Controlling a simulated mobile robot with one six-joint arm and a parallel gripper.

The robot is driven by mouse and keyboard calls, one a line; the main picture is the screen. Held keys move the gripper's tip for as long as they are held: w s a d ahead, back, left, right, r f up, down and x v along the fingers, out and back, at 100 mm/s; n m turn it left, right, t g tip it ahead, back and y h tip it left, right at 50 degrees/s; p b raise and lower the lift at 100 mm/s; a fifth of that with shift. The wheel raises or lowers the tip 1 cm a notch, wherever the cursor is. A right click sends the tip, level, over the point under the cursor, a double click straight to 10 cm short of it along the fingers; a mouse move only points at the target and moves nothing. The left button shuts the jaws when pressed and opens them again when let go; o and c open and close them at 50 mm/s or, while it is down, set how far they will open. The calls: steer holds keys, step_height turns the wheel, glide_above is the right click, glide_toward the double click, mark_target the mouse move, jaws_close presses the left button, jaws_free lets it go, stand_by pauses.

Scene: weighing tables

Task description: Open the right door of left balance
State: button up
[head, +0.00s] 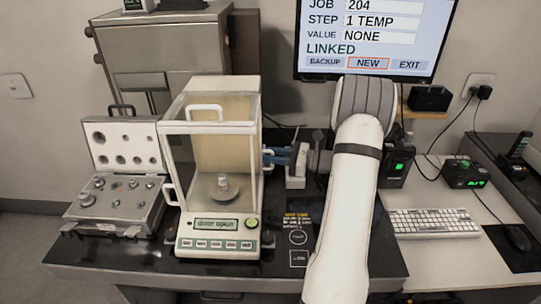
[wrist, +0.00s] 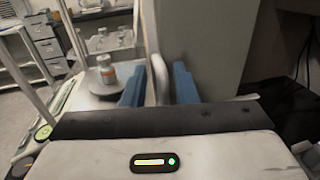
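The left balance (head: 213,165) is a glass-walled weighing case with a pale frame and a small display that seems to read "door open". A metal weight stands on its pan (head: 224,196), and the pan also shows in the wrist view (wrist: 88,84). My gripper (head: 275,157) is at the balance's right side. In the wrist view my gripper's two blue fingers (wrist: 158,87) are apart, on either side of the pale upright handle loop (wrist: 161,78) of the right door. Gaps show on both sides of the handle. I cannot tell how far the right door stands open.
An open case of weights (head: 122,180) is left of the balance. A monitor (head: 370,38) is behind my arm. A keyboard (head: 434,222) and small devices are at the right. Black table surface shows in front of the balance.

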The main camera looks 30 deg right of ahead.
steer(key=v, duration=0.7)
steer(key=shift+d+b, duration=0.2)
steer(key=shift+b, duration=0.2)
steer(key=shift+s+r, duration=0.1)
steer(key=shift+s, duration=0.05)
